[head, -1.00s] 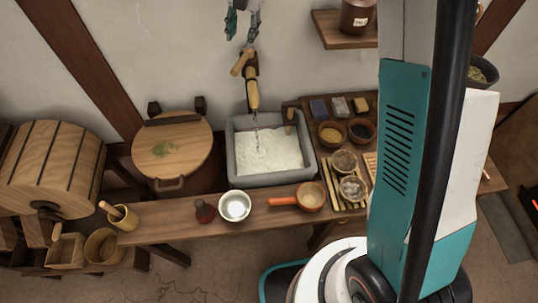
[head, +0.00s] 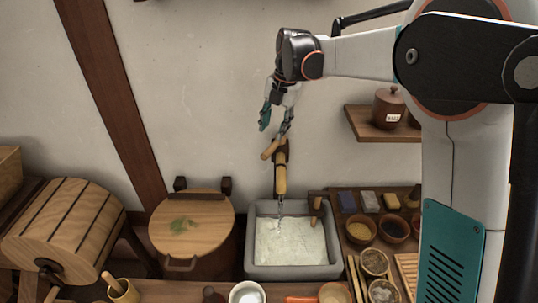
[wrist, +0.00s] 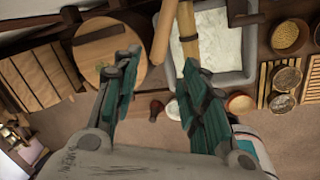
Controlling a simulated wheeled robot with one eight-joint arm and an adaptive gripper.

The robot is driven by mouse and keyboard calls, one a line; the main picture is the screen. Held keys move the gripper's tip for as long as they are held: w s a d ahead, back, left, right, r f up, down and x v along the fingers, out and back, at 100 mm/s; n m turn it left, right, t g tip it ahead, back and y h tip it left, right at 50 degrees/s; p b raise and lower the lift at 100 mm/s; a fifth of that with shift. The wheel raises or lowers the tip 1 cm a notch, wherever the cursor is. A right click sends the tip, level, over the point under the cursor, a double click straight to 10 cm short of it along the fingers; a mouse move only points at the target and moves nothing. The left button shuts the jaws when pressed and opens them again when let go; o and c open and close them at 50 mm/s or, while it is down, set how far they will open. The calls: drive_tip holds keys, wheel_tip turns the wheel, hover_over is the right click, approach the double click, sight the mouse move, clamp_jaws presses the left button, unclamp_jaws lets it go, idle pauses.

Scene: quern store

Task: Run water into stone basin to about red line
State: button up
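The grey stone basin (head: 251,245) stands below a wooden spout (head: 281,178) on the wall. A thin stream of water (head: 280,209) falls from the spout into it. The basin's inside looks pale and whitish; I cannot make out the water level or a red line. A wooden tap lever (head: 270,150) slants down to the left at the spout's top. My gripper (head: 275,120) is just above the lever. In the wrist view my gripper (wrist: 161,60) is open, its teal fingers apart, with the lever (wrist: 165,30) beyond and between the fingertips. I see no clear contact.
A round wooden lid (head: 190,225) on a tub stands left of the basin, and a slatted wooden drum (head: 65,230) farther left. Several small bowls (head: 361,229) stand on the right. A wall shelf (head: 380,128) holds a brown jar (head: 389,106). The wall above the spout is bare.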

sight(268, 151)
drive_tip(key=f, duration=0.3)
drive_tip(key=a+f+b, duration=0.1)
drive_tip(key=f, duration=0.3)
drive_tip(key=w+a+f+b, duration=0.1)
drive_tip(key=f, duration=0.2)
drive_tip(key=shift+f, duration=0.2)
drive_tip(key=shift+d, duration=0.1)
drive_tip(key=shift+c, duration=0.6)
clamp_jaws()
